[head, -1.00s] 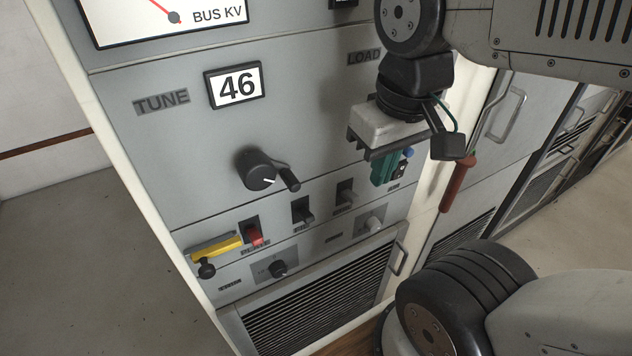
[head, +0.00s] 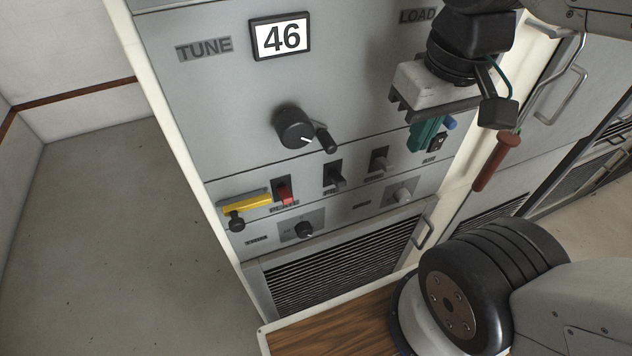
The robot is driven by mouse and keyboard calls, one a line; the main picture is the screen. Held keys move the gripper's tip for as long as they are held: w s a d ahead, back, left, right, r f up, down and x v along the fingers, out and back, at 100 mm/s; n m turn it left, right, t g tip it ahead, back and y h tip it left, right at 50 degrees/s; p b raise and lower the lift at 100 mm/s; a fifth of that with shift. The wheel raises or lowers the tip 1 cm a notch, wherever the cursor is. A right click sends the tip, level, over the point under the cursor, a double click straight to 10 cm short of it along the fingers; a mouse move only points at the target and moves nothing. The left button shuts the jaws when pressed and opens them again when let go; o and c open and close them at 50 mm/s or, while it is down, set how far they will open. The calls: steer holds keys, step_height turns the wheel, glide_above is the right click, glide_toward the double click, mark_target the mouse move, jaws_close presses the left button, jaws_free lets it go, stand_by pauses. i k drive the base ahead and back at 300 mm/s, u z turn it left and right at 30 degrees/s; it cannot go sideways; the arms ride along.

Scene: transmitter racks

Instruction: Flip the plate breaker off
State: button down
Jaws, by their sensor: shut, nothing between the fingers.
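The plate breaker (head: 285,192) is a small red toggle in a dark slot, above a worn label that reads PLATE, low on the left of the grey panel. A yellow bar (head: 246,203) with a black knob is just left of it. My gripper (head: 426,134) hangs at the upper right, pointing down, with green fingers close together and empty. It is in front of the panel's right side near the AIR switch (head: 437,142), well apart from the plate breaker. Its fingers partly cover the panel there.
A black TUNE crank (head: 296,129) juts out above the breaker row. A red-handled tool (head: 496,161) hangs at the right. A wooden surface (head: 330,322) lies below. Floor at left is clear.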

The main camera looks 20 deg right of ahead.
mark_target(283, 192)
steer(key=u, duration=2.15)
steer(key=k, duration=1)
steer(key=z, duration=2)
